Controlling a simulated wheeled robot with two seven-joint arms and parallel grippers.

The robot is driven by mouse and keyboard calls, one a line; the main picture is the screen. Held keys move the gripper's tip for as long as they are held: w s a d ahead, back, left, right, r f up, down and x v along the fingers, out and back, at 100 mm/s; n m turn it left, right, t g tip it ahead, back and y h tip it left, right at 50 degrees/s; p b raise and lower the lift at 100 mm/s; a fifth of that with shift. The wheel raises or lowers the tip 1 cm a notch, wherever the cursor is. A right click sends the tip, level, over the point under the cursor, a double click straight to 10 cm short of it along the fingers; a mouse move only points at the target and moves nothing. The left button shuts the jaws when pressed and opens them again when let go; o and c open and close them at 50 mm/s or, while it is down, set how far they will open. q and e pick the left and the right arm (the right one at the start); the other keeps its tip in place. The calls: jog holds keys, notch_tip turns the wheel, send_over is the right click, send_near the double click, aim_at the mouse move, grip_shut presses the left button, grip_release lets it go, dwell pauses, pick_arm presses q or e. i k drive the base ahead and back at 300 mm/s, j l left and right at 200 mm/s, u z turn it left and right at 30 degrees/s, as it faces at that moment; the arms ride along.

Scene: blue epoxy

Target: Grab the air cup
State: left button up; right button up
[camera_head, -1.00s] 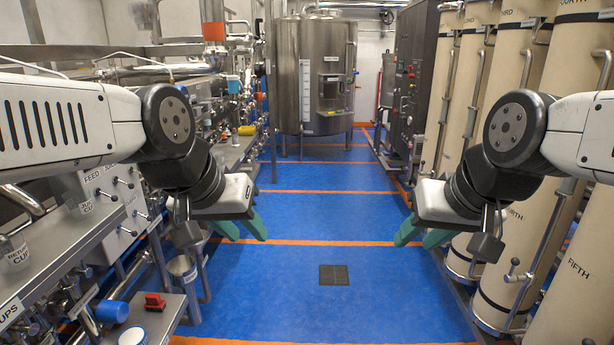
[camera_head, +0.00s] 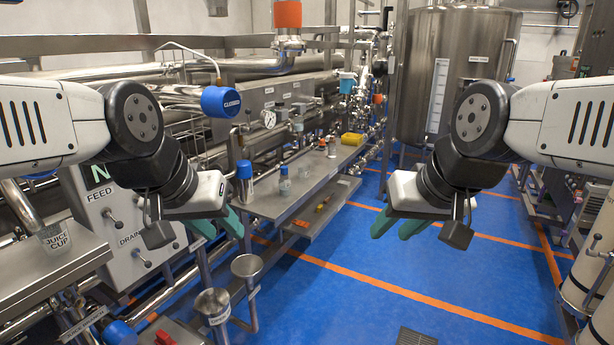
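No cup that I can read as the air cup shows. Two metal cups or funnels, one lower (camera_head: 212,304) with a label too small to read and one higher (camera_head: 246,267), are at the lower centre left, below and in front of my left gripper. My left gripper (camera_head: 220,226) has its green fingers apart and empty, in front of the pipework. My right gripper (camera_head: 400,227) is open and empty above the blue floor, far from any cup.
A large steel tank (camera_head: 450,80) stands behind. The blue floor (camera_head: 430,270) at centre right is clear. A blue valve marked closed (camera_head: 221,102) juts out at left.

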aim_at(304, 169)
jog(key=i+l+u, duration=0.1)
jog(key=u, duration=0.4)
jog(key=i+l+u, duration=0.25)
jog(key=u, duration=0.25)
jog(key=i+l+u, duration=0.15)
jog(key=l+u, duration=0.3)
jog(key=i+l+u, duration=0.2)
jog(key=l, duration=0.65)
jog(key=i+l+u, duration=0.15)
jog(key=l, duration=0.7)
jog(key=l+u, duration=0.2)
jog(key=l, duration=1.2)
jog(key=i+l, duration=0.1)
jog(key=l, duration=0.4)
